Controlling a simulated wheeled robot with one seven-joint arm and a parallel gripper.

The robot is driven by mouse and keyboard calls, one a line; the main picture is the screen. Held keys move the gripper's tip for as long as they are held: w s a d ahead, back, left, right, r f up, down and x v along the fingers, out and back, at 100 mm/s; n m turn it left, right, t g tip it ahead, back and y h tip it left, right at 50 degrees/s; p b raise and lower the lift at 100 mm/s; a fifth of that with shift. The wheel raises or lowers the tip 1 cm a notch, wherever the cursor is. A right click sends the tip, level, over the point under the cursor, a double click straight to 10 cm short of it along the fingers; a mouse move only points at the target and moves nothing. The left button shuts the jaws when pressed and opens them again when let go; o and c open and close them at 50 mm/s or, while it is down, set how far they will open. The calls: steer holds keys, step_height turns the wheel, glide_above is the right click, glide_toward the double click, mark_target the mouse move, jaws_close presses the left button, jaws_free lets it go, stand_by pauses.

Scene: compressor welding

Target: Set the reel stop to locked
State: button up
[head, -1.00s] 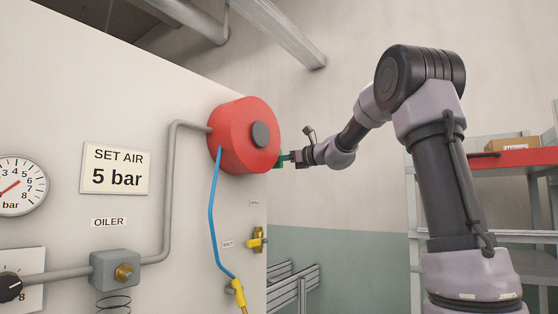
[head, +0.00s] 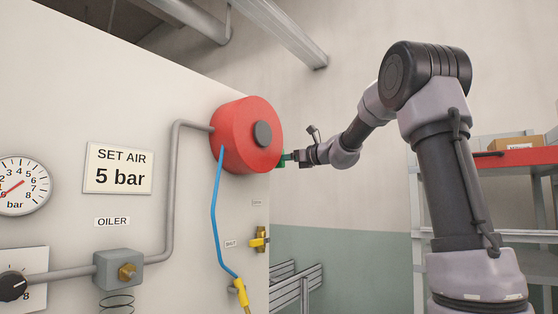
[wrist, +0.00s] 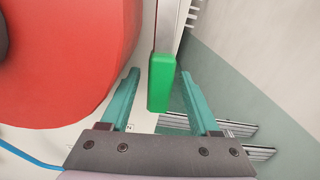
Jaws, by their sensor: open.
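The hose reel is a red drum (head: 246,135) with a dark hub, fixed to the pale panel. The reel stop appears to be the green block (wrist: 161,82), upright in the wrist view just right of the red drum (wrist: 70,60). My gripper (head: 289,157) is at the reel's right edge in the head view. In the wrist view its two teal fingers are apart, one on each side of the green block, with a visible gap on the left and a narrower one on the right. Whether the block is locked I cannot tell.
A blue hose (head: 217,210) hangs from the reel to a yellow fitting (head: 240,291). A brass valve with a yellow handle (head: 261,240) sits below the reel. A gauge (head: 22,186) and oiler (head: 118,270) are at left. Shelving (head: 500,215) stands at right.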

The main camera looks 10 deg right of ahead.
steer(key=v, duration=1)
steer(key=shift+s+d, duration=0.1)
steer(key=shift+d+r+n, duration=0.1)
steer(key=shift+n, duration=0.2)
steer(key=c, duration=1)
steer(key=shift+w+d+r+n, duration=0.1)
steer(key=shift+w+d+n, duration=0.1)
steer(key=shift+w+n, duration=0.3)
steer(key=w+d+n+g+y, duration=0.15)
steer(key=d+n, duration=0.25)
steer(key=n, duration=0.6)
steer(key=w+d+n+g+y, duration=0.1)
steer(key=w+d+n+g, duration=0.15)
steer(key=n, duration=0.65)
steer(key=s+a+x, duration=0.1)
steer(key=s+x, duration=0.1)
steer(key=x, duration=0.8)
steer(key=shift+a, duration=0.3)
